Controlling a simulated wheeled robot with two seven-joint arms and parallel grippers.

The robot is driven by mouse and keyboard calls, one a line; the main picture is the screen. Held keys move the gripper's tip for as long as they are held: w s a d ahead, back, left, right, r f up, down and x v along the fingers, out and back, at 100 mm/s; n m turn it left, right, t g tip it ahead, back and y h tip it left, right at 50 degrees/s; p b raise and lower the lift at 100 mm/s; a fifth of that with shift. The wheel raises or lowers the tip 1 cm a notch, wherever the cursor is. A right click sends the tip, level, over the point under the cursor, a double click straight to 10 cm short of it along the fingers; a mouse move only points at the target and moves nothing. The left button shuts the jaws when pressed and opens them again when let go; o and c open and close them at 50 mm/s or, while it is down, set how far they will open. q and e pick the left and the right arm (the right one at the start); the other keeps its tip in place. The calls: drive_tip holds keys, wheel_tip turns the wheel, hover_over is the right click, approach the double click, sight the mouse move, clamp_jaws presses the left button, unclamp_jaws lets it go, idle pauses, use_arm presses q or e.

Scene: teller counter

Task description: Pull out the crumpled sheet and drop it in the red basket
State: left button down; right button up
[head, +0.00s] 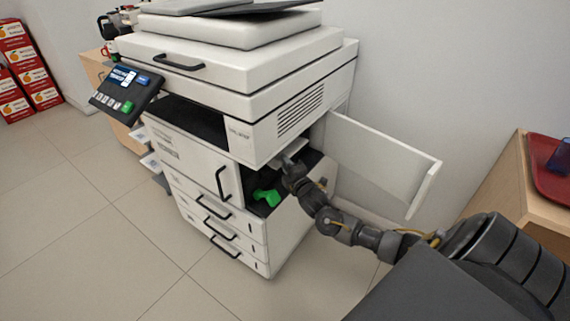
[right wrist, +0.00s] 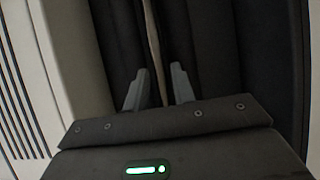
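The copier (head: 190,165) stands in the middle of the head view with its side door (head: 375,155) swung open to the right. My right gripper (head: 287,163) reaches into the side opening; its fingertips are hard to make out there. In the right wrist view its two fingers (right wrist: 160,72) are apart. A thin pale strip (right wrist: 152,45), perhaps the sheet's edge, runs between and beyond them, with dark panels on both sides. A pale patch also shows at the opening in the head view (head: 291,149). I see no red basket. My left gripper is out of view.
A green lever (head: 267,197) sits low in the opening, near my right arm. The open door stands close behind that arm. A wooden counter with a red tray (head: 545,180) is at the right. Red boxes (head: 28,75) stand far left. The floor at left is clear.

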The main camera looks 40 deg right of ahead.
clamp_jaws()
